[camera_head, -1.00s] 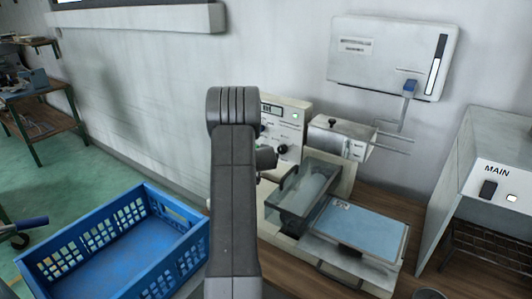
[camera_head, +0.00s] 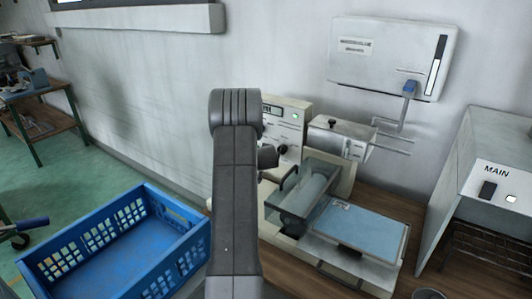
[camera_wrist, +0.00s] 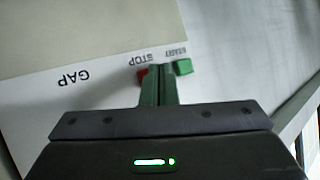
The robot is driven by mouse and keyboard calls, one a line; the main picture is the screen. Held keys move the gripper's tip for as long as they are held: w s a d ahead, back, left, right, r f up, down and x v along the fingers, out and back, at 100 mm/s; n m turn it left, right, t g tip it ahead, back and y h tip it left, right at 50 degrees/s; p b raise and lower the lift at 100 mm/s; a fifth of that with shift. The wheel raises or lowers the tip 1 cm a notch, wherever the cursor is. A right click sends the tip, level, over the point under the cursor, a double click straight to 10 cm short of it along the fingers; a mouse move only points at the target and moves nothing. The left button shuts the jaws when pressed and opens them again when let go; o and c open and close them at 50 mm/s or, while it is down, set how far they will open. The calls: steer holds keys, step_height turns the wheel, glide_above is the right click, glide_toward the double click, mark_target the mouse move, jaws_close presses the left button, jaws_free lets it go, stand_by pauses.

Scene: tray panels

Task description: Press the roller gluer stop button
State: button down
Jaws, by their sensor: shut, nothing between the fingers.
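The roller gluer (camera_head: 325,200) stands on the wooden bench, with a pale control panel (camera_head: 292,117) at its back left. In the wrist view the panel face (camera_wrist: 75,95) shows upside-down lettering, "GAP" and "STOP", and a third label by the green button. The red stop button (camera_wrist: 143,71) is partly hidden behind my fingers. The green button (camera_wrist: 183,67) is just to their right. My gripper (camera_wrist: 158,70) is shut and empty, its tips over the right side of the red button. I cannot tell whether they touch it. In the head view my arm hides the buttons and fingertips.
A blue crate (camera_head: 125,240) lies at lower left. A blue pad (camera_head: 360,228) lies at the gluer's front. A grey cabinet marked "MAIN" (camera_head: 490,150) stands at right. A white wall box (camera_head: 390,55) hangs above.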

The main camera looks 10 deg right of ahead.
steer(key=shift+w+d+p, duration=0.25)
steer(key=shift+d+p, duration=0.05)
stand_by(0.4)
steer(key=shift+a+b, duration=0.1)
steer(key=shift+b, duration=0.25)
steer(key=shift+s+a+b, duration=0.55)
steer(key=shift+s+b, duration=0.05)
steer(key=shift+b, duration=0.3)
steer(key=shift+f, duration=0.1)
steer(key=s+a+b, duration=0.3)
steer(key=b, duration=0.1)
steer(key=shift+s+a, duration=0.25)
steer(key=shift+s, duration=0.05)
